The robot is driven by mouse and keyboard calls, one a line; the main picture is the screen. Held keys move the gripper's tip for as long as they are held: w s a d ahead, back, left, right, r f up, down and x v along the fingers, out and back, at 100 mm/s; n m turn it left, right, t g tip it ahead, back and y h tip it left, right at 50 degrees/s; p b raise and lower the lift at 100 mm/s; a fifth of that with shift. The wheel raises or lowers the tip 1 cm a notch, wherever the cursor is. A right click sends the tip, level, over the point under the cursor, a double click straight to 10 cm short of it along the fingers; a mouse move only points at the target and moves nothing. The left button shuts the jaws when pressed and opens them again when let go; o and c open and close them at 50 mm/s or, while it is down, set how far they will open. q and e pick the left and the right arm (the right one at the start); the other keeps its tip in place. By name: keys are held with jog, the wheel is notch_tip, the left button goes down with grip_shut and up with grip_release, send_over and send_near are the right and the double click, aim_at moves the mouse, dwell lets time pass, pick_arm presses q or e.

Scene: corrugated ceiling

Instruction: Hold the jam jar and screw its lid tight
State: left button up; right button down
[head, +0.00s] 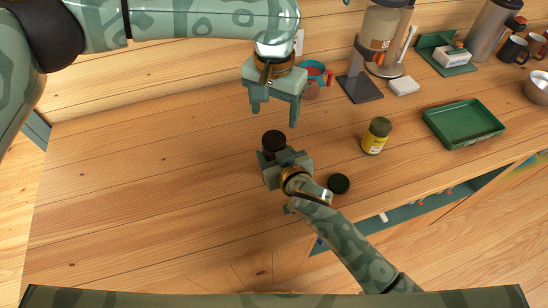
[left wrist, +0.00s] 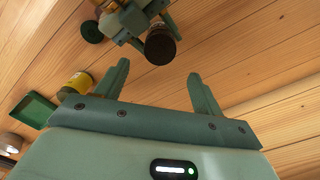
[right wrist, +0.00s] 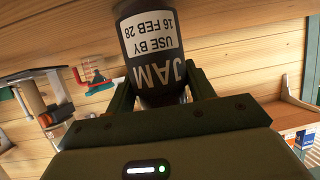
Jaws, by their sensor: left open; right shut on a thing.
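The jam jar (head: 273,139) is dark and upright, with its JAM label facing the right wrist view (right wrist: 150,45). My right gripper (head: 277,158) is shut on its side. Its dark round top also shows in the left wrist view (left wrist: 160,46); I cannot tell there whether that is a lid or dark jam in an open mouth. A dark green round lid (head: 338,184) lies on the table to the right of the right gripper, apart from the jar. My left gripper (head: 274,111) is open and empty, above and behind the jar, its fingers pointing down.
A yellow jar (head: 376,136) with a dark green top stands to the right, with a green tray (head: 484,119) beyond it. The left of the table is clear.

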aim_at(274, 139)
dwell(0.3)
pick_arm(q)
jog(key=shift+f, duration=4)
jog(key=c, duration=1)
jog(key=m, duration=1.1)
jog(key=shift+m, duration=0.4)
jog(key=o, duration=1.1)
jog(key=shift+o, duration=0.2)
jog(key=shift+s, duration=0.1)
